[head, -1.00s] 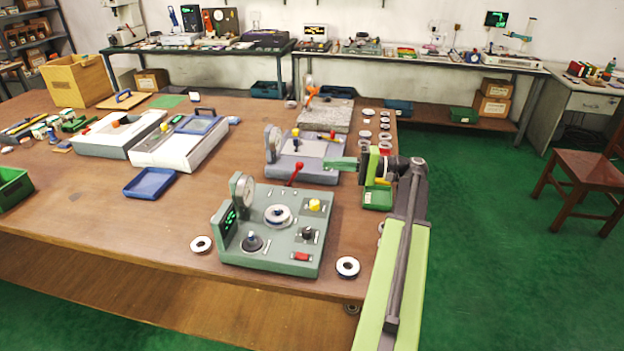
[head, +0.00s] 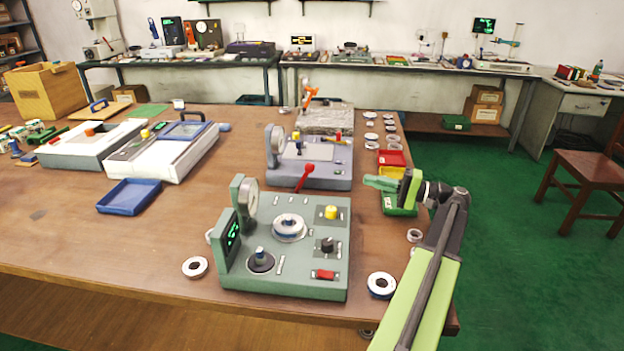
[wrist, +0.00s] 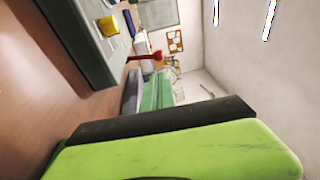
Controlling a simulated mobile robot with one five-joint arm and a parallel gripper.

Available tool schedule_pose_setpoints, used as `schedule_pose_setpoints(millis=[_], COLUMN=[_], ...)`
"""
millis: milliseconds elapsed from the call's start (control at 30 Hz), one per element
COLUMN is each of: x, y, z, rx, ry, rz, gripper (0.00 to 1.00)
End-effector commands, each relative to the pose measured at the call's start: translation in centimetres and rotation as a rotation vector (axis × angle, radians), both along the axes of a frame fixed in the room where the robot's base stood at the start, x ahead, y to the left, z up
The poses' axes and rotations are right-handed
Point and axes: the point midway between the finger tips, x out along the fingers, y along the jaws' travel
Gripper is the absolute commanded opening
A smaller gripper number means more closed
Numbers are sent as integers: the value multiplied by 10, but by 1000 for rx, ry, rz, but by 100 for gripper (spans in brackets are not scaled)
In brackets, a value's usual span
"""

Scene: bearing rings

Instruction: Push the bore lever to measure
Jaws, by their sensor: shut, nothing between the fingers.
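The green bore gauge stand (head: 290,285) sits near the table's front edge, with a dial and green digital readout on its left side. A ring (head: 289,226) lies on its top. A red-knobbed lever (head: 305,177) stands tilted at its back edge; it also shows in the wrist view (wrist: 156,56). Whether its foot is on this stand or the grey one behind is hard to tell. My gripper (head: 372,182) is shut and empty, right of the lever and apart from it, pointing left. Its green fingers also show in the wrist view (wrist: 157,92).
A grey gauge stand (head: 315,170) is behind the green one. Red, yellow and green bins (head: 400,205) stand by my gripper. Loose rings lie at the front right (head: 381,285) and front left (head: 195,267). A blue tray (head: 130,196) is farther left.

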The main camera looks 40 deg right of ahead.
Motion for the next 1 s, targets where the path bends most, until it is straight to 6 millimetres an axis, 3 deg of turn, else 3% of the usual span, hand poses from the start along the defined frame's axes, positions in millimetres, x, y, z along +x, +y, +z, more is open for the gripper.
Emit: schedule_pose_setpoints(millis=[467,1000], x=[19,114], y=[14,70], z=[0,9], rx=[0,-1], ry=[0,-1], rz=[19,22], gripper=[0,0])
